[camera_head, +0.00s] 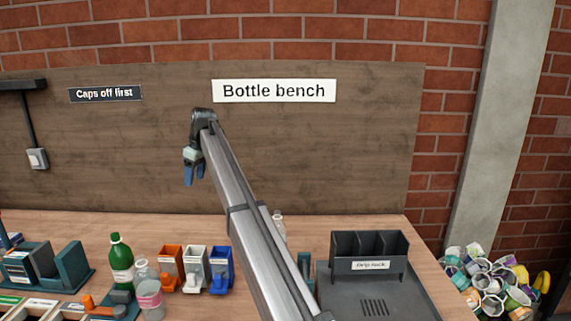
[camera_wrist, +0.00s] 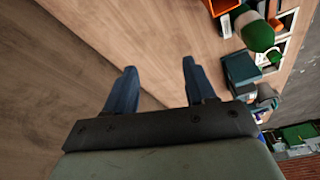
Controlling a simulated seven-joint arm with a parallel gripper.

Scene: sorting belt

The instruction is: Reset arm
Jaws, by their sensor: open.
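My gripper (camera_head: 194,174) hangs from the end of my raised arm in the head view, in front of the wooden back board and above the bench. Its blue fingers point down. In the wrist view my gripper (camera_wrist: 157,85) shows two blue fingers spread apart with nothing between them. Bare wood lies beyond the fingertips. My arm crosses the middle of the head view and hides part of the bench.
On the bench stand a green bottle (camera_head: 121,262), a clear bottle (camera_head: 149,290) and orange, white (camera_head: 195,268) and blue (camera_head: 221,270) bins. A dark drip rack (camera_head: 369,257) stands right. A pile of cans (camera_head: 490,280) lies beyond the bench's right end.

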